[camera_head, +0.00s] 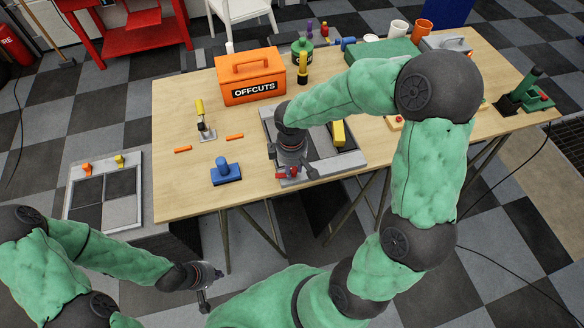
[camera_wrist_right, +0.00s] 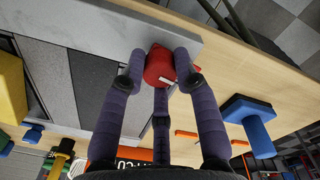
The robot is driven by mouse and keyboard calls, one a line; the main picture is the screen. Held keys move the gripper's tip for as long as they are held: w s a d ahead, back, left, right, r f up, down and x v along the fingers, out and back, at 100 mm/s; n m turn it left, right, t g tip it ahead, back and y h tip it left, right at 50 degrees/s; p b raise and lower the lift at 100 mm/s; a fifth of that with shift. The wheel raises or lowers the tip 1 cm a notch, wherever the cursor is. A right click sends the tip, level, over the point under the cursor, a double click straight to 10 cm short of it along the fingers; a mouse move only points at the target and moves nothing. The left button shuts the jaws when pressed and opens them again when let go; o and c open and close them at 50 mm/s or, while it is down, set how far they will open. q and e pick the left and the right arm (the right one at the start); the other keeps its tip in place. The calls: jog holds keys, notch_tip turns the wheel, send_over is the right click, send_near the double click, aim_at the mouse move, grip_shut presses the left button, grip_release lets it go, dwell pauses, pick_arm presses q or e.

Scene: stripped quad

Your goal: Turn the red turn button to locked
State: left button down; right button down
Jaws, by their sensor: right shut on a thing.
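The red turn button (camera_wrist_right: 159,66) sits on the front border of a grey framed panel (camera_head: 352,160) on the workbench. A short white mark shows on its side in the right wrist view. My right gripper (camera_wrist_right: 160,72) is shut on the button, with its dark fingers around it. In the head view my right gripper (camera_head: 292,172) covers most of the button, and only small red parts show. Which way the button is turned relative to a locked mark cannot be told. My left gripper (camera_head: 204,298) hangs in front of the bench, away from the panel; its finger opening is unclear.
A yellow handle (camera_head: 338,133) stands on the panel's right side. A blue knobbed block (camera_head: 226,172) lies left of it. The orange OFFCUTS box (camera_head: 250,77) stands behind.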

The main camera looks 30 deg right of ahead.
jog(key=m+b, duration=0.1)
jog(key=m, duration=0.2)
jog(key=shift+f+m, duration=0.1)
jog(key=shift+m, duration=0.3)
jog(key=m+b, duration=0.2)
jog(key=m, duration=0.2)
jog(key=shift+m, duration=0.3)
jog(key=m, duration=0.3)
jog(key=shift+b, duration=0.4)
jog(key=shift+m+b, duration=0.35)
jog(key=shift+m, duration=1.85)
jog(key=shift+w, duration=0.1)
jog(key=c, duration=0.9)
grip_release()
jog(key=shift+c, duration=0.2)
